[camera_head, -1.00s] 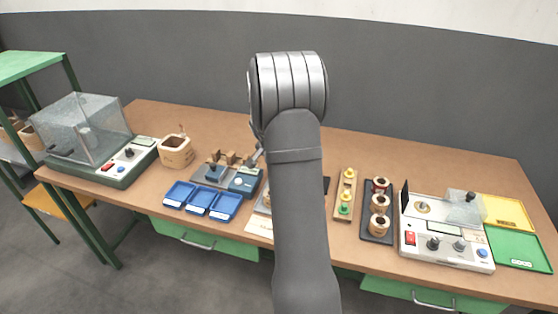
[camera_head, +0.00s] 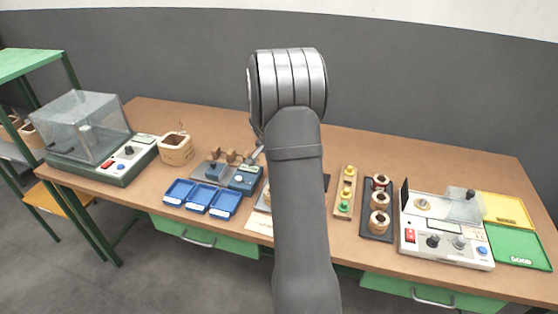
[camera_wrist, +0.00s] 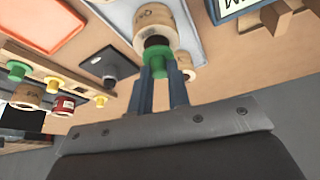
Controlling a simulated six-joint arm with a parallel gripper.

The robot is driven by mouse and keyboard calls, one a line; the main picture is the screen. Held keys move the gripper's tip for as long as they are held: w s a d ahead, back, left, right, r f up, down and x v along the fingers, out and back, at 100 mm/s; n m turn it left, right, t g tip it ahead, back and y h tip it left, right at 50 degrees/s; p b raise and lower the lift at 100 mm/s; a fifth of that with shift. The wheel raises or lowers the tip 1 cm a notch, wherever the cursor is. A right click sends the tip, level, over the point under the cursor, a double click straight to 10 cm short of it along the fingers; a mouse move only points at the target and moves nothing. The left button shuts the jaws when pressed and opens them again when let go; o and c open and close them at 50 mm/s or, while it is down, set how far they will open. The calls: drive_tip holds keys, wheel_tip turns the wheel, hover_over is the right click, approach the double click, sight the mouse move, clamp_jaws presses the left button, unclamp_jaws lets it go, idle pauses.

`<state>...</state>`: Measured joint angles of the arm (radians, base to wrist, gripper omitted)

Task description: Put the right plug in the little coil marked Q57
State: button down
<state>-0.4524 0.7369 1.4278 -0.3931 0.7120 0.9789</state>
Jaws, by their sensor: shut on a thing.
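My gripper (camera_wrist: 160,80) is shut on a green plug (camera_wrist: 160,53), held between its two blue-grey fingertips. A cream coil (camera_wrist: 158,18) with a dark opening is just beyond the plug in the wrist view. The plug lies at that opening, with part of the dark hole still showing; I cannot tell whether it touches or has entered. The coil's mark is too small to read. Another small tan cylinder (camera_wrist: 183,61) shows beside the right finger. In the head view my arm hides the gripper, the held plug and this coil.
A wooden board (camera_head: 345,207) holds yellow and green plugs, beside a dark tray (camera_head: 366,226) with coils. A tester (camera_head: 446,252) stands right, next to yellow (camera_head: 507,208) and green (camera_head: 520,247) trays. Blue trays (camera_head: 203,200) lie left of my arm. The table's back is mostly clear.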

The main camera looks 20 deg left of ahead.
drive_tip(key=shift+f, duration=0.1)
drive_tip(key=shift+f, duration=0.75)
drive_tip(key=c, duration=0.9)
unclamp_jaws()
drive_tip(key=shift+r, duration=3.15)
drive_tip(key=shift+f, duration=0.15)
